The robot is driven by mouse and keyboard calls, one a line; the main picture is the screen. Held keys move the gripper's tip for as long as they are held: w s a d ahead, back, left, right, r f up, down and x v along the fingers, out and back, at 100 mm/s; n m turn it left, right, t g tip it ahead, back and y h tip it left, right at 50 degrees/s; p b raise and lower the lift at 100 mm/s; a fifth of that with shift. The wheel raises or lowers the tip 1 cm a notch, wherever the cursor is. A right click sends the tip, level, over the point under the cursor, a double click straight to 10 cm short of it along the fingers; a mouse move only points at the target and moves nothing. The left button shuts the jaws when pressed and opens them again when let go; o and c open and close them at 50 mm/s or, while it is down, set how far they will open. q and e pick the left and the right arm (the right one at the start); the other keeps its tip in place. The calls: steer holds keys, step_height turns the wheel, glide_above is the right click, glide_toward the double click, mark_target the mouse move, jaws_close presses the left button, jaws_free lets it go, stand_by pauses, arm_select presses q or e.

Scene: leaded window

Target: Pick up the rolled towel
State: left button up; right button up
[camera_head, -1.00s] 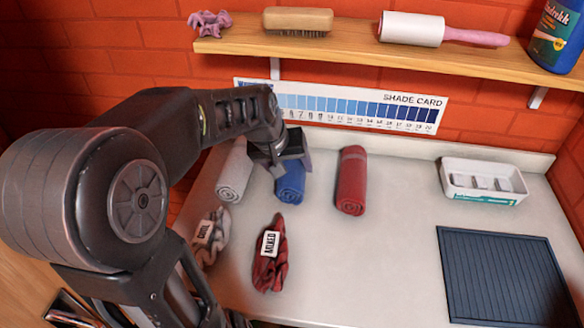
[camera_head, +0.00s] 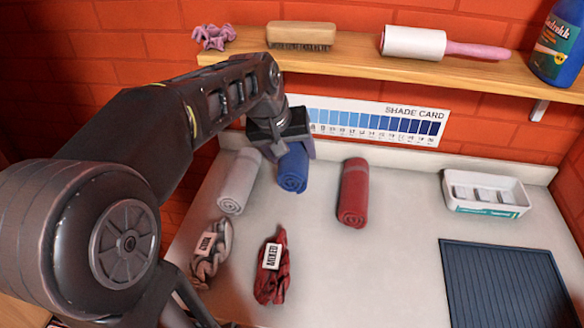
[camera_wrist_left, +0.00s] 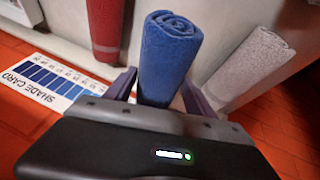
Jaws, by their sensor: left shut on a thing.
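Three rolled towels are at the back of the counter: a grey one (camera_head: 239,181), a blue one (camera_head: 293,170) and a red one (camera_head: 353,192). My left gripper (camera_head: 285,140) is shut on the blue towel, with its far end between the fingers. In the left wrist view the blue towel (camera_wrist_left: 169,55) stands out from between the two fingers, with the red towel (camera_wrist_left: 106,28) and the grey towel (camera_wrist_left: 250,67) on either side. In the head view the gripper hides part of the blue towel. My right gripper is not in view.
A grey bundle (camera_head: 212,253) and a dark red bundle (camera_head: 272,272), both labelled, lie in front. A white tray (camera_head: 485,210) and a dark ribbed mat (camera_head: 505,285) are at the right. A wooden shelf (camera_head: 400,69) with several items overhangs the back. The counter's middle is clear.

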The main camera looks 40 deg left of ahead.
arm_select(q)
steer(key=shift+r, duration=1.2)
